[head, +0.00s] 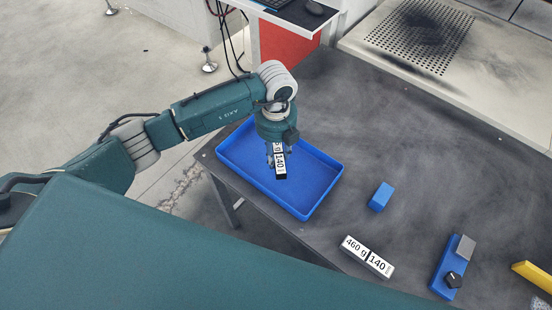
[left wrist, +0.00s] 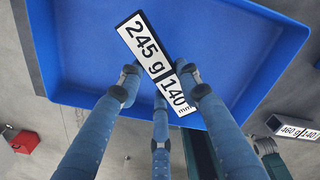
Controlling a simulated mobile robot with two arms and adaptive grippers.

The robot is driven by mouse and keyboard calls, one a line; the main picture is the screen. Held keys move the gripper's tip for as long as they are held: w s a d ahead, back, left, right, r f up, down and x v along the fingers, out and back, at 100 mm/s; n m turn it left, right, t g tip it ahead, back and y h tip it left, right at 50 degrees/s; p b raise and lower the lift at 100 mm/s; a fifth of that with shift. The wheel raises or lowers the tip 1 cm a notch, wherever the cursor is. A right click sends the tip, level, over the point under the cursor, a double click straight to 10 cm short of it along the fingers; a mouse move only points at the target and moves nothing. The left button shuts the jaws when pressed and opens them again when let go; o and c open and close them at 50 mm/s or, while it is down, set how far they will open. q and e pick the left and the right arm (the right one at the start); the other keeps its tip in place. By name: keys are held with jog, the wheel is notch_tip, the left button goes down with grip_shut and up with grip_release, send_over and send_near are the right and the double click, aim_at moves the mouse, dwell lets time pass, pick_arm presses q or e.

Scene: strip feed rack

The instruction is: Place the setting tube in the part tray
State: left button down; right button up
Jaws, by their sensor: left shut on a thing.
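My left gripper (head: 275,152) is shut on a bar-shaped setting tube (head: 280,165) with a white and black label. In the left wrist view the tube (left wrist: 148,50) reads 245 g and 140 mm and lies slanted between the fingers (left wrist: 160,85). The blue part tray (head: 314,188) is on the dark table, and the gripper and tube are over its inside. The tray (left wrist: 75,60) fills much of the left wrist view and looks empty. I cannot tell how far the tube is above its floor. My right gripper is out of view.
A similar bar labelled 460 g, 140 (head: 366,257) lies on the table right of the tray. A small blue block (head: 380,197), a blue fixture with a black knob (head: 447,272) and a yellow piece (head: 532,275) are farther right. A perforated plate (head: 422,35) is at the back.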

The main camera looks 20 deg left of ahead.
aim_at(276, 161)
pick_arm(q)
notch_tip(276, 161, down, 4)
jog(key=shift+r, duration=0.2)
jog(key=shift+f, duration=0.1)
jog(key=shift+f, duration=0.1)
jog(key=c, duration=1.2)
grip_release()
notch_tip(276, 161, up, 11)
jog(key=shift+r+b, duration=0.15)
jog(key=shift+b, duration=0.8)
jog(key=shift+r, duration=0.45)
